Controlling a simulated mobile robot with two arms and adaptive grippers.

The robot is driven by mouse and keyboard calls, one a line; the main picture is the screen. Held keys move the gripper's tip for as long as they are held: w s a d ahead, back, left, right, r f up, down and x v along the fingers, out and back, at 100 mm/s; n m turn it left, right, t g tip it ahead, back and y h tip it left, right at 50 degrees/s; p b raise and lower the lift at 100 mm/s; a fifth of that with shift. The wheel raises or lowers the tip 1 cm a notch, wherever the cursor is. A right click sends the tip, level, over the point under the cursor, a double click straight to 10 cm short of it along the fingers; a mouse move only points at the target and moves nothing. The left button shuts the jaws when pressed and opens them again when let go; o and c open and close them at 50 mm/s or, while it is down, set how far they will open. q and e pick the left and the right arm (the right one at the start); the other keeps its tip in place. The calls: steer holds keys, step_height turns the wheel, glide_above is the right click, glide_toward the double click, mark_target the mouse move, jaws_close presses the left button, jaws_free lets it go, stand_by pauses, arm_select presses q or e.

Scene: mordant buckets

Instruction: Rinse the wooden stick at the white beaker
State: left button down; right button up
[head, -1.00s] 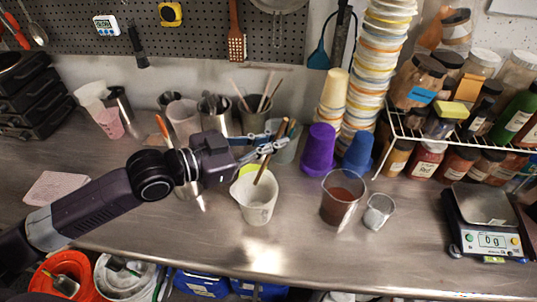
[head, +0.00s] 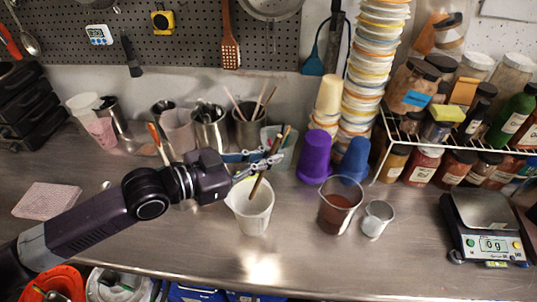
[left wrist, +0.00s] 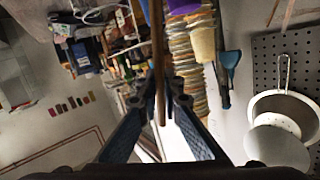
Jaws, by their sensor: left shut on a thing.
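My left gripper (head: 262,167) is shut on the wooden stick (head: 281,143) and holds it at a tilt, lower end toward the left. The white beaker (head: 254,221) stands upright on the steel counter just below the gripper. The stick's lower end shows at the beaker's mouth; how deep it reaches I cannot tell. In the left wrist view the stick (left wrist: 158,60) runs upright between the two fingertips. My right gripper is not in view.
A clear cup of reddish-brown liquid (head: 337,212) and a small clear cup (head: 376,219) stand right of the beaker. Purple (head: 314,158) and blue (head: 355,160) cups stand behind. A scale (head: 487,228) is far right. The counter front is clear.

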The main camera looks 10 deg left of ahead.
arm_select(q)
step_height(320, 180, down, 8)
steer(key=b, duration=0.5)
steer(key=shift+s+a+f, duration=0.15)
steer(key=shift+s+a, duration=0.05)
steer(key=shift+s, duration=0.05)
steer(key=shift+w+d, duration=0.25)
steer(key=shift+w, duration=0.05)
stand_by(0.3)
steer(key=shift+v, duration=0.8)
steer(key=shift+d+f, duration=0.1)
